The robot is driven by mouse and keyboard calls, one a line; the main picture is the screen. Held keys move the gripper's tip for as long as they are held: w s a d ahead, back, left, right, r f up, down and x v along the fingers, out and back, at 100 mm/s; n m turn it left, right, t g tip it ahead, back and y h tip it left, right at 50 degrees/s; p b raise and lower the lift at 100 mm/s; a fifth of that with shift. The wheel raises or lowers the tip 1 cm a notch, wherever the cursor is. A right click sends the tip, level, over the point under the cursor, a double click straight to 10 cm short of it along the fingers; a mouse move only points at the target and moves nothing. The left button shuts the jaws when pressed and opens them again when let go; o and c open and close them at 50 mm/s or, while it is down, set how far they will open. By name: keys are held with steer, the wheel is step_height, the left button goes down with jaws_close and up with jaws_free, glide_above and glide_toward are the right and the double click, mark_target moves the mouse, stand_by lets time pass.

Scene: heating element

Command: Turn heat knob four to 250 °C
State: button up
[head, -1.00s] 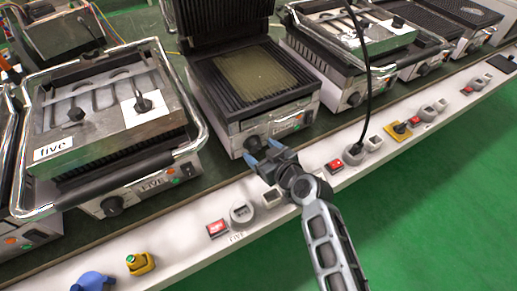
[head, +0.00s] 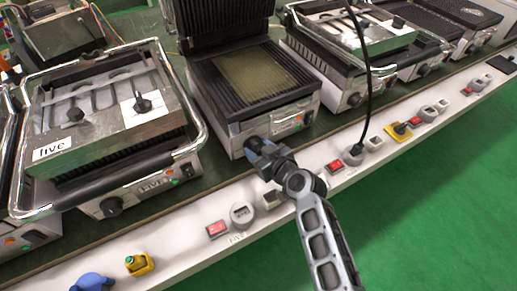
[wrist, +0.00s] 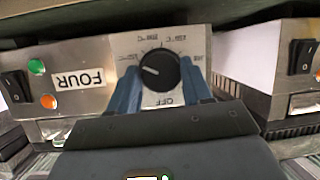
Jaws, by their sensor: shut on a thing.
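Heat knob four (wrist: 159,71) is a round black knob on the metal front panel marked FOUR (wrist: 84,78), which appears upside down in the wrist view. Its white pointer line points left and slightly up; OFF is printed below it and small temperature marks, too blurred to read surely, sit around its upper side. My gripper (wrist: 160,84) has its blue fingers on both sides of the knob and is shut on it. In the head view, my gripper (head: 262,154) is at the front of the middle open grill (head: 262,82) and largely hides the knob.
Beside the FOUR label are a green light (wrist: 37,67), an orange light (wrist: 48,102) and a black switch (wrist: 14,87). A closed grill (head: 100,130) stands left. The white ledge in front carries a red switch (head: 216,229); a black cable (head: 368,90) hangs at right.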

steer(key=shift+c, duration=0.8)
steer(key=shift+f+b, duration=0.15)
steer(key=shift+b, duration=0.3)
steer(key=shift+f+m+g+y+b, duration=0.25)
steer(key=shift+m+y+b, duration=0.35)
steer(key=shift+b, duration=0.65)
steer(key=m+y+b, duration=0.1)
steer(key=m+b, duration=0.1)
steer(key=b, duration=0.1)
steer(key=m+g+y+b, duration=0.1)
steer(key=m+b, duration=0.1)
steer(key=b, duration=0.2)
steer(key=shift+w+d+f+m+y, duration=0.1)
steer(key=shift+d+m+y, duration=0.05)
steer(key=shift+m+y, duration=0.15)
steer(key=m+y+b, duration=0.2)
steer(key=m+b, duration=0.1)
steer(key=b, duration=0.1)
steer(key=shift+f+m, duration=0.1)
steer(key=shift+m, duration=0.2)
steer(key=m+y+b, duration=0.1)
steer(key=m+b, duration=0.3)
steer(key=shift+t, duration=0.35)
steer(key=shift+y, duration=0.3)
